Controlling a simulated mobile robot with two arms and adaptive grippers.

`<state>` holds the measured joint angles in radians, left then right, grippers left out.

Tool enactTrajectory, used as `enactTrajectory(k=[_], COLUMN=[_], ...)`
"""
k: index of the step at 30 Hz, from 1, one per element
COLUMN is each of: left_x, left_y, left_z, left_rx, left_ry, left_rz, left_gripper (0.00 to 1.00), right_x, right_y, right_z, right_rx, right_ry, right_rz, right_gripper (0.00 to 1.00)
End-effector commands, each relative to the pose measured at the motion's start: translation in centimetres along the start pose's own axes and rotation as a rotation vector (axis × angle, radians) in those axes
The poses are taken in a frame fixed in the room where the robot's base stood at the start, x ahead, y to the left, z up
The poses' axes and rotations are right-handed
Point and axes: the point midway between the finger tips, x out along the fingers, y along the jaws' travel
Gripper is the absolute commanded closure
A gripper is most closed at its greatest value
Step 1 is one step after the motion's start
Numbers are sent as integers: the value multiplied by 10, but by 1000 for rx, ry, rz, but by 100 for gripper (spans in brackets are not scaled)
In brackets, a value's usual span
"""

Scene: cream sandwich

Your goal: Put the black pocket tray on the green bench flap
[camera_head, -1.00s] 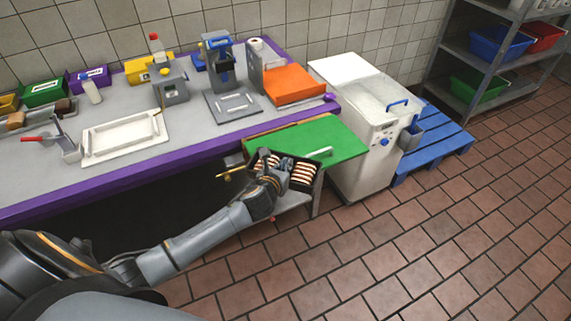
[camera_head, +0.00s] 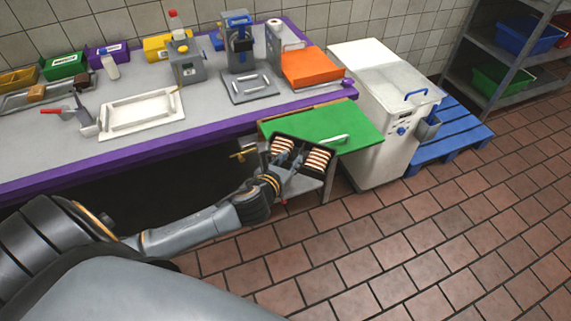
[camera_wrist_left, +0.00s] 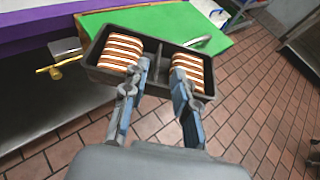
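The black pocket tray (camera_head: 270,151) has two pockets, each with a striped brown-and-white stack in it. It overlaps the near edge of the green bench flap (camera_head: 345,125) in the head view and looks raised in front of it. My left gripper (camera_head: 290,161) has a finger on each side of the tray's middle divider, and seems to hold the tray there. The wrist view shows the fingers (camera_wrist_left: 160,72) reaching over the near wall of the tray (camera_wrist_left: 120,80), with the flap (camera_wrist_left: 155,20) behind. Contact at the fingertips is hard to see. My right gripper is not in view.
The grey, purple-edged counter (camera_head: 215,115) holds a white tray (camera_head: 140,115), an orange block (camera_head: 312,66) and several devices. A white machine (camera_head: 385,100) stands right of the flap. A blue pallet (camera_head: 450,135) is beyond it. The flap's visible top is clear except for a pale handle (camera_head: 333,139).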

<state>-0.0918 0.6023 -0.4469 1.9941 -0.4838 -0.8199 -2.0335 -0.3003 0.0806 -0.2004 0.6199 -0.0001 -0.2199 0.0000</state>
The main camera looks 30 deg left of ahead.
Motion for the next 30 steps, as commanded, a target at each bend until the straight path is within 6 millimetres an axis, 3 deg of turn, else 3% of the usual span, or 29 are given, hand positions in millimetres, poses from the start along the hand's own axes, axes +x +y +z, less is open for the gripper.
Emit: enactTrajectory(k=[6,15,17,19,23,26,30], left_x=[-25,-29,-26,-17,6,14,-8], left_y=[0,0,2,7,26,42,57], left_z=[0,0,-7,-27,-104,-193,-328], left_rx=[2,-2,-25,-97,-395,-737,-1264], left_ry=[-1,1,13,50,181,307,443], left_rz=[0,1,5,18,85,193,435], left_gripper=[72,72,72,72,72,72,72], right_x=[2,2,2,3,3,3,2], right_y=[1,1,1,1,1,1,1], right_z=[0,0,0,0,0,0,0], right_rx=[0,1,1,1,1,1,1], right_ry=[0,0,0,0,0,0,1], right_rz=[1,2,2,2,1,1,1], right_gripper=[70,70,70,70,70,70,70])
